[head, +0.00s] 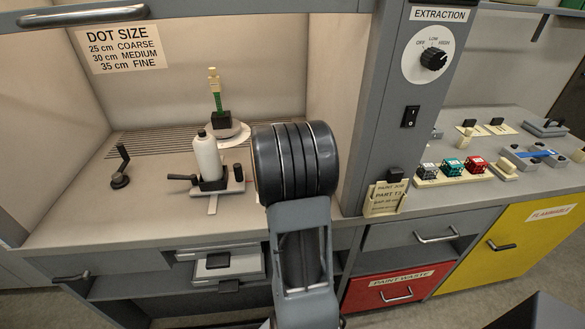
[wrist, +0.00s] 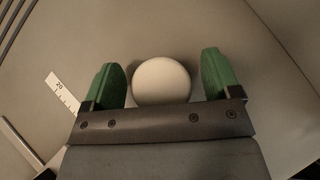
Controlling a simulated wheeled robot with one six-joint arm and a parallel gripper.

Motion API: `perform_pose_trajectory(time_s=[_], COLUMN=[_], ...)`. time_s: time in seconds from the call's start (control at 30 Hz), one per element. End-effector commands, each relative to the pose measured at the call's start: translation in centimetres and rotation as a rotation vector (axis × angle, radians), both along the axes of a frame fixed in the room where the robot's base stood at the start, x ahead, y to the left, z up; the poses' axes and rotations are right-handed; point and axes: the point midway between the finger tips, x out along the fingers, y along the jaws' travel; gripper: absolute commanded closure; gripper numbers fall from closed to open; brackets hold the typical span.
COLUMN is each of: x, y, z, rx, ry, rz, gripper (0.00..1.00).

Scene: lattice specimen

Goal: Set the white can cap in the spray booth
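In the wrist view a round white cap (wrist: 162,82) lies between the two green fingers of my gripper (wrist: 163,78). A narrow gap shows on each side of it, so the fingers look open around it and not pressed on it. The surface under it is plain grey-beige; whether the cap rests on it is hard to tell. In the head view my arm hides the gripper and the cap. The spray booth (head: 75,215) is at the left, with a pale floor and a slotted grille at the back.
A white spray can (head: 207,158) stands in a dark holder in the booth. Behind it a green and cream object (head: 215,92) stands on a round turntable (head: 240,133). A black lever (head: 121,167) is at the left. A grey post (head: 385,110) stands at the booth's right side.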

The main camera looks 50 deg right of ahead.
Motion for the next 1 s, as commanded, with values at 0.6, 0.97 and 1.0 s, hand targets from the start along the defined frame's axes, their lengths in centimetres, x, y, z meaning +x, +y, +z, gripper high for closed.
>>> perform_pose_trajectory(time_s=[0.6,0.97,1.0], x=[-0.5,-1.7,-1.8], y=[2.1,6.6,7.0], z=[3.8,8.3,8.6], rx=[-0.002,-0.002,-0.002], ry=[-0.004,-0.002,-0.002], rz=[0.002,0.001,0.001], gripper=[0.12,0.12,0.12])
